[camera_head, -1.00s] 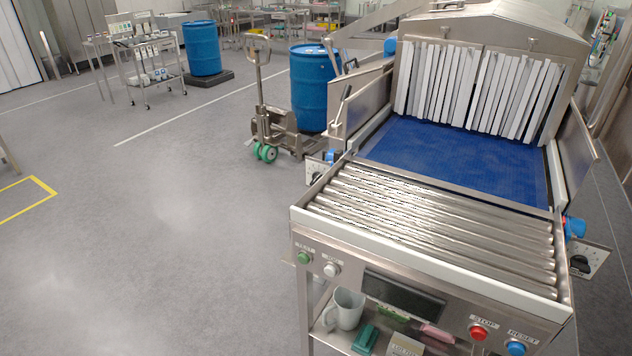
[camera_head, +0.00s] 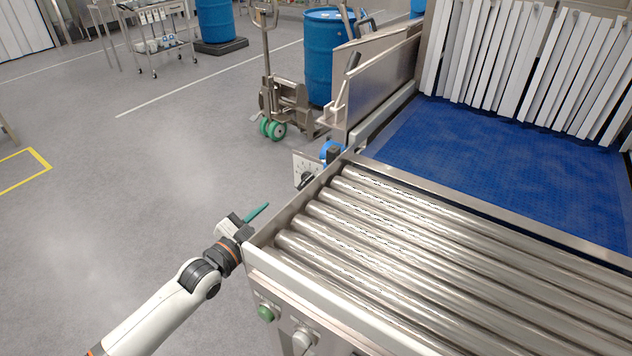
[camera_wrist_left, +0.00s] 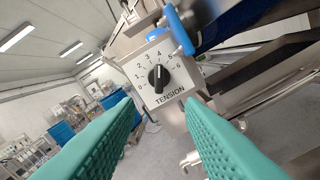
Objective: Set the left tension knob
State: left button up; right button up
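The left tension knob (camera_wrist_left: 158,77) is black and sits on a pale plate marked TENSION with a numbered scale, in the left wrist view. Its pointer stands roughly upright, near the 3 and 4; the exact reading is unclear. In the head view the small dark knob (camera_head: 306,180) shows on the plate beside the roller table's far left corner. My left gripper (camera_wrist_left: 160,104) has two green fingers apart, with nothing between them, pointing toward the dial and short of it. In the head view my left gripper (camera_head: 254,214) is beside the table's left edge. My right gripper is out of view.
The steel roller table (camera_head: 262,252) borders my left gripper on the right. A blue fitting (camera_wrist_left: 180,30) stands just above the dial plate. A pallet truck (camera_head: 285,105) and a blue drum (camera_head: 318,60) stand behind. The floor at left is clear.

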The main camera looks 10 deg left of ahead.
aim_at(301, 186)
pick_arm(q)
jog(key=x, duration=1.1)
jog(key=shift+w+d+r, duration=0.1)
jog(key=shift+d+r, duration=0.1)
jog(key=shift+r, duration=0.2)
grip_shut()
